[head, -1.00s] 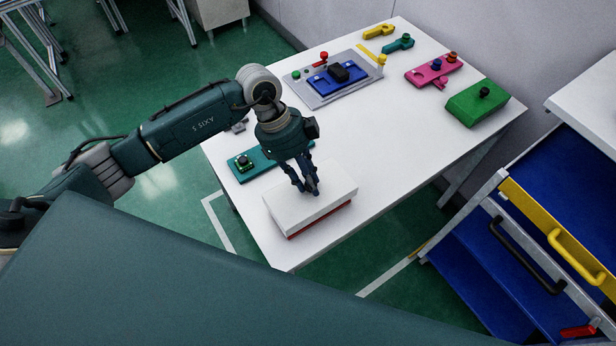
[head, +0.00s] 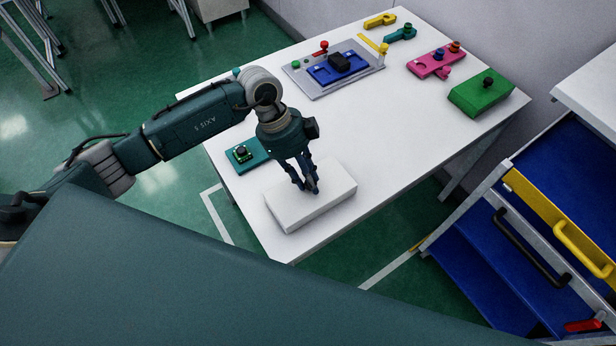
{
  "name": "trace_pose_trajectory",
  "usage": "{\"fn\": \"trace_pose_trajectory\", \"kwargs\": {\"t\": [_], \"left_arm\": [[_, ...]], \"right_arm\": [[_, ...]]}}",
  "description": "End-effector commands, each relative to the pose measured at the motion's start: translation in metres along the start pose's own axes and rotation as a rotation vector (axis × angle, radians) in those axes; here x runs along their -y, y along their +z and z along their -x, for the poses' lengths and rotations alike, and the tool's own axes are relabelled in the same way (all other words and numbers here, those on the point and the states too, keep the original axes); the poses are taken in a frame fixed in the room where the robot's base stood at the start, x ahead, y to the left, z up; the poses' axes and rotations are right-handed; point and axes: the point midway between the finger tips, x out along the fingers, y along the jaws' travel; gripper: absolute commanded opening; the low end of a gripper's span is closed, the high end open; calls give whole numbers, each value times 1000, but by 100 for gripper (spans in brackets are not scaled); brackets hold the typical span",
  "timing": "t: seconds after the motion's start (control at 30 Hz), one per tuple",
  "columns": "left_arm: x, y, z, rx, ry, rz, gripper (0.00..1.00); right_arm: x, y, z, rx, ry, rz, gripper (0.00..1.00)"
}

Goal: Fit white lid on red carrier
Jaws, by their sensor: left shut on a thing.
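The white lid (head: 325,207), a flat box shape, lies level near the front edge of the white table. My left gripper (head: 309,187) points down from above and is shut on the lid at the middle of its top. The exact grip point is hidden by the fingers. No red of the carrier shows now; the lid's white sides hide it. I cannot tell from this angle how closely the lid sits on it. My right gripper is not in view.
A teal block (head: 248,155) with a round part is behind the lid, partly under my arm. A grey tray with a blue plate (head: 338,69), a pink block (head: 434,63) and a green block (head: 482,93) stand farther back. The table's right middle is clear. Open blue drawers (head: 487,262) are at right.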

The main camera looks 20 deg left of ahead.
Motion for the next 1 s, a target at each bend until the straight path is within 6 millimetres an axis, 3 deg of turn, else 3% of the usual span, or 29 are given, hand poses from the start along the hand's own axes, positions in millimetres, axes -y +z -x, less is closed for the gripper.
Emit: {"fn": "trace_pose_trajectory", "kwargs": {"t": [0.1,0.13,0.2,0.23,0.5,0.63,1.0], "left_arm": [[0,0,0,-1,-1,0,0],[0,0,0,-1,-1,0,29],[0,0,0,-1,0,0,43],[0,0,0,-1,-1,0,45],[0,0,1,0,0,0,45],[1,0,10,1,-2,-1,45],[1,1,84,1,-4,0,45]], "right_arm": [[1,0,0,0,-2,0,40],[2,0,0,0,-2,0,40],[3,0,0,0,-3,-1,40],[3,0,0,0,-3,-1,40],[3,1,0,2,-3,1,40],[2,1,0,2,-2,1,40],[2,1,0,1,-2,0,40]]}}
